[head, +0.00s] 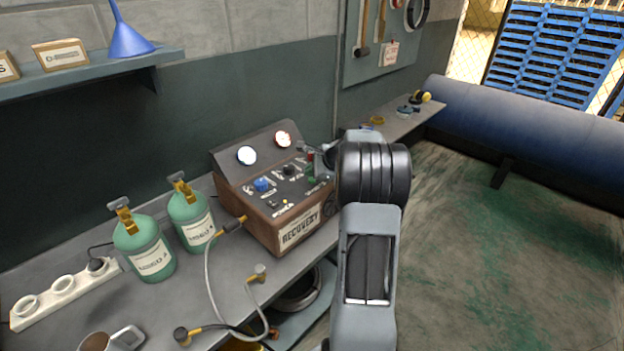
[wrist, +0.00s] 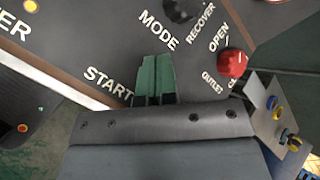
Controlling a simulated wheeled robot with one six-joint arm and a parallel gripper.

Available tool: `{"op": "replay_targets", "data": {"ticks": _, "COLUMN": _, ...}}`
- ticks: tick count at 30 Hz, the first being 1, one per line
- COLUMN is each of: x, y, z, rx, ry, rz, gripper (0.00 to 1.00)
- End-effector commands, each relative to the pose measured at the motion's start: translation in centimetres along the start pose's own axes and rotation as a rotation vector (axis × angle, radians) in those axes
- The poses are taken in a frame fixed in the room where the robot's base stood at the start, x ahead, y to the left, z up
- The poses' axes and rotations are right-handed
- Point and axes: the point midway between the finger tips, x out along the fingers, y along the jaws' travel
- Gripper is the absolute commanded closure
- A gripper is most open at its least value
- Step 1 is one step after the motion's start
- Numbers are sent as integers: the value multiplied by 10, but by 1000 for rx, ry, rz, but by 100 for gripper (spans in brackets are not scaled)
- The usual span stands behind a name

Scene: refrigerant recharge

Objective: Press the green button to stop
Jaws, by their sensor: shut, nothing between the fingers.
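The recovery machine (head: 297,236) is a brown box with a dark sloped panel on the bench. In the wrist view, my gripper (wrist: 156,80) shows as two green-looking fingers pressed together, over the panel just right of the START label (wrist: 108,82). No separate green button shows there; the fingers may cover it. In the head view, a small green patch (head: 313,181) lies at the panel's right side, beside my wrist. I cannot tell whether it is the button or a fingertip, or whether the fingers touch the panel.
A red outlet knob (wrist: 232,63) and a black mode knob (wrist: 182,9) are close to the fingers. A blue knob (head: 262,185) is further left. The floor at right is clear.

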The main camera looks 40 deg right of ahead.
Motion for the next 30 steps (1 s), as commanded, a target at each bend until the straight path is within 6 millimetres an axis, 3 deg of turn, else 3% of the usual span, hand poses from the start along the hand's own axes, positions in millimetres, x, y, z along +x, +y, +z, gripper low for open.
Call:
{"op": "replay_targets", "data": {"ticks": 8, "x": -7, "y": -5, "z": 5, "rx": 0, "ry": 0, "rz": -1, "gripper": 100}}
{"op": "replay_targets", "data": {"ticks": 22, "x": -40, "y": -29, "z": 29, "rx": -1, "ry": -1, "rz": -1, "gripper": 100}}
{"op": "replay_targets", "data": {"ticks": 30, "x": -42, "y": -31, "z": 31, "rx": 0, "ry": 0, "rz": 0, "gripper": 100}}
